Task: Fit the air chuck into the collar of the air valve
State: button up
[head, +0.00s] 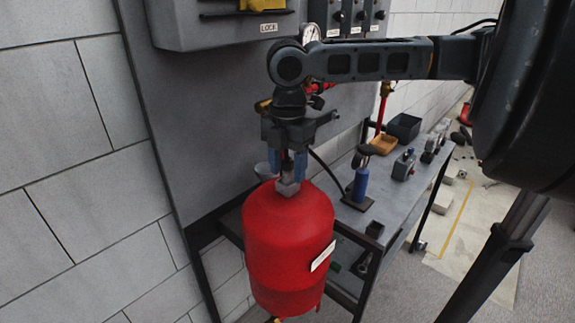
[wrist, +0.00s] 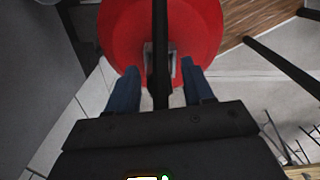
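The red tank (head: 290,245) stands upright below my gripper (head: 286,172), with a grey block-like fitting (head: 289,188) at its top. My gripper points down, its two blue fingers apart on either side of the top of this fitting. In the wrist view, my gripper (wrist: 157,72) has grey metal (wrist: 174,62) between its fingertips, over the tank (wrist: 205,25). A black bar or hose (wrist: 160,45) runs between the fingers and hides the middle. I cannot tell the chuck from the valve collar, or whether the fingers press on anything.
A workbench (head: 405,185) stands right of the tank, holding a blue cylinder on a stand (head: 361,184), a dark bin (head: 404,127) and several small parts. A black hose (head: 328,170) curves from behind my gripper towards the bench. A grey panel (head: 215,110) rises behind the tank.

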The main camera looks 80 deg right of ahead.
aim_at(287, 162)
notch_tip(287, 162, up, 12)
jog(key=shift+r, duration=0.15)
dwell(0.5)
jog(key=shift+w, duration=0.1)
